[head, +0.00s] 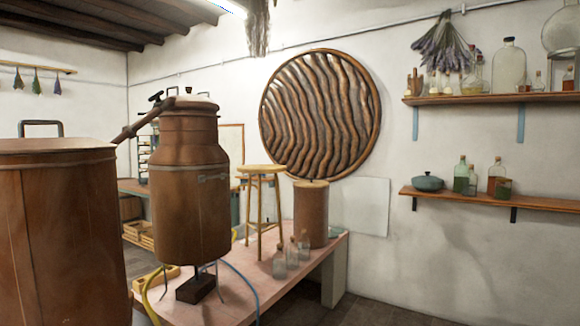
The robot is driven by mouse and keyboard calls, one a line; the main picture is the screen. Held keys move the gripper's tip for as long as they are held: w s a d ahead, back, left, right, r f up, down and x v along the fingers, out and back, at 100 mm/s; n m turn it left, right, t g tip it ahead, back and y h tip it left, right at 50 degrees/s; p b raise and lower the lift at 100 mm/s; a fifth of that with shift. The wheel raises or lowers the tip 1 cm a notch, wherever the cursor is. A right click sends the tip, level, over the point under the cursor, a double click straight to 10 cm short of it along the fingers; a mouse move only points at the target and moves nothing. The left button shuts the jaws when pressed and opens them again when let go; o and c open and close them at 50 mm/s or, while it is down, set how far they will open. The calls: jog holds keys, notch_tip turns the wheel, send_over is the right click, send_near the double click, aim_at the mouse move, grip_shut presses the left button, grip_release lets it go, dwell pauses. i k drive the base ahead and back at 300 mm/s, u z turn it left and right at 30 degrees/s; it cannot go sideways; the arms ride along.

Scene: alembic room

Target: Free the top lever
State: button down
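A copper still (190,215) stands on short legs on the pink-topped bench. A small dark handle (156,97) sits at its upper left, where a slanted copper pipe (138,123) meets the neck; it may be the top lever, but I cannot tell. A grey metal band with a clasp (212,178) runs around the body. My gripper is not in view.
A large copper vat (60,235) fills the near left. A wooden stool (262,200), a copper cylinder (311,215) and several corked bottles stand on the bench (237,285). Wall shelves (500,99) hold glassware at right. Floor at front right (365,312) is clear.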

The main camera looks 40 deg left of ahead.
aim_at(157, 97)
jog(key=i, duration=1.95)
jog(key=u, duration=1.8)
jog(key=i, duration=2)
jog(key=u, duration=2.65)
